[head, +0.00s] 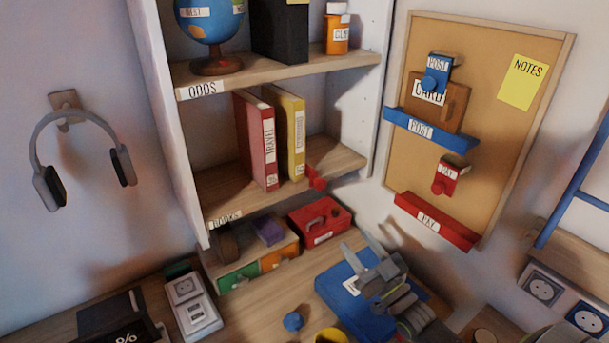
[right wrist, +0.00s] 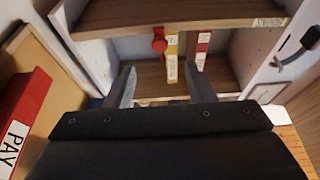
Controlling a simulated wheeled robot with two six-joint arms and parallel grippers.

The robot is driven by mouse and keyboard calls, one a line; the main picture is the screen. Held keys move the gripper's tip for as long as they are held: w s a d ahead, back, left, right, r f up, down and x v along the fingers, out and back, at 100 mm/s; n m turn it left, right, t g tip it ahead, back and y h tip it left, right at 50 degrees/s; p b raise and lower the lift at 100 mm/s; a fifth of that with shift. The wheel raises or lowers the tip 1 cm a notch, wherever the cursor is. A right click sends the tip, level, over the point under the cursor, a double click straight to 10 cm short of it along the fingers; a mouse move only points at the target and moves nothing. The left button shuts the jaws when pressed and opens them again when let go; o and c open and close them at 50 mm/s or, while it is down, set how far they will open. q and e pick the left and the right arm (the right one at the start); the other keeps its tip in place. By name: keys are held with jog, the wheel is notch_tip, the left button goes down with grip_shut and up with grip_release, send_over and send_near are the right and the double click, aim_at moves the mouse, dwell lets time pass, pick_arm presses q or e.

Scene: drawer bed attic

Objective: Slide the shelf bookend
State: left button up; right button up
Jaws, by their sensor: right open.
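The bookend (head: 316,178) shows as a small red piece on the middle shelf (head: 335,158), just right of the books. In the right wrist view the red bookend (right wrist: 159,45) has a round knob and lies beyond the fingertips. A red book (head: 256,140) and a yellow book (head: 291,135) stand upright to its left. My right gripper (head: 361,248) is open and empty, below and in front of that shelf, over the blue box. The right wrist view shows its two fingers (right wrist: 158,75) spread apart. My left gripper is not in view.
A red box (head: 320,222) and a small drawer unit (head: 246,268) stand under the shelf. A blue box (head: 340,290) lies below my right gripper. A corkboard (head: 480,90) with red and blue ledges borders the shelf's right side. The shelf right of the bookend looks clear.

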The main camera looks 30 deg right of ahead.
aim_at(322, 186)
jog(key=shift+t, duration=0.3)
jog(key=p+x, duration=0.1)
jog(key=x, duration=0.4)
jog(key=p+x, duration=0.1)
jog(key=x, duration=0.5)
jog(key=r+p+x, duration=0.1)
jog(key=x, duration=0.4)
jog(key=shift+s+r, duration=0.1)
jog(key=shift+w+r, duration=0.1)
jog(key=shift+w, duration=0.2)
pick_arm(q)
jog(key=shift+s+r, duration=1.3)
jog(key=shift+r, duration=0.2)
pick_arm(e)
jog(key=shift+w+r, duration=0.1)
jog(key=shift+w, duration=0.15)
jog(key=shift+c, duration=0.2)
grip_shut()
